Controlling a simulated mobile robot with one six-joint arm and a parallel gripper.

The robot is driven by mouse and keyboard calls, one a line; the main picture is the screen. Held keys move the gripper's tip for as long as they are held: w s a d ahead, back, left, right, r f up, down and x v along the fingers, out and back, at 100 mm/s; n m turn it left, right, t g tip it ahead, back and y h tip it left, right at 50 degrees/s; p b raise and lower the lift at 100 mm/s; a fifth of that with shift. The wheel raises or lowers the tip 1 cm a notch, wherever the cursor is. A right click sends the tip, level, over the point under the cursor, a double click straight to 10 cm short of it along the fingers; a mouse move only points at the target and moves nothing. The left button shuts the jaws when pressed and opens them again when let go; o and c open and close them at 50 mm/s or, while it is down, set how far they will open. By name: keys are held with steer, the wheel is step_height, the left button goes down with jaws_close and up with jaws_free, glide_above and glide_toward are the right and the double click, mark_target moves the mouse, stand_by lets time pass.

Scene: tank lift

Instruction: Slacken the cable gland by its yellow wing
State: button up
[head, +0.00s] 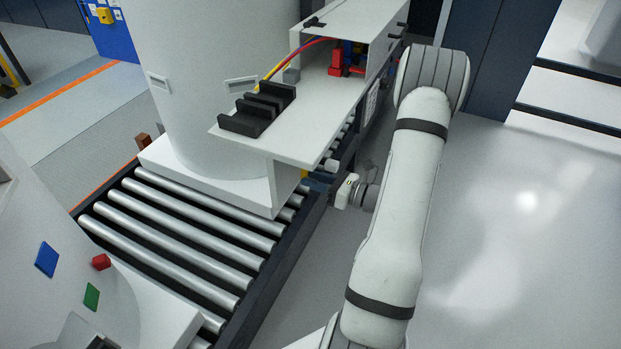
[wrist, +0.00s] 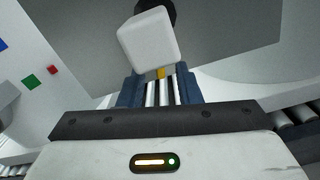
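A small yellow piece (wrist: 161,72), which looks like the wing, shows in the wrist view just below a white rounded block (wrist: 150,42). A black round part (wrist: 160,11) sits behind that block. My gripper (wrist: 160,78) is open, its two dark blue fingers on either side of the yellow piece, with gaps left. I cannot tell whether either finger touches it. In the head view my gripper (head: 318,182) is under the edge of the white shelf, close to a bit of yellow (head: 304,173) and the white block (head: 331,165). The rest of the gland is hidden.
The white shelf (head: 300,120) overhangs my gripper and carries a black slotted holder (head: 258,108), coloured cables and a red part (head: 337,62). A roller conveyor (head: 190,235) runs below. A large white tank (head: 195,70) stands on it. The floor at right (head: 530,200) is clear.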

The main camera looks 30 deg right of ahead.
steer(key=shift+w+a, duration=0.25)
steer(key=shift+w, duration=0.1)
steer(key=shift+c, duration=0.3)
jaws_close()
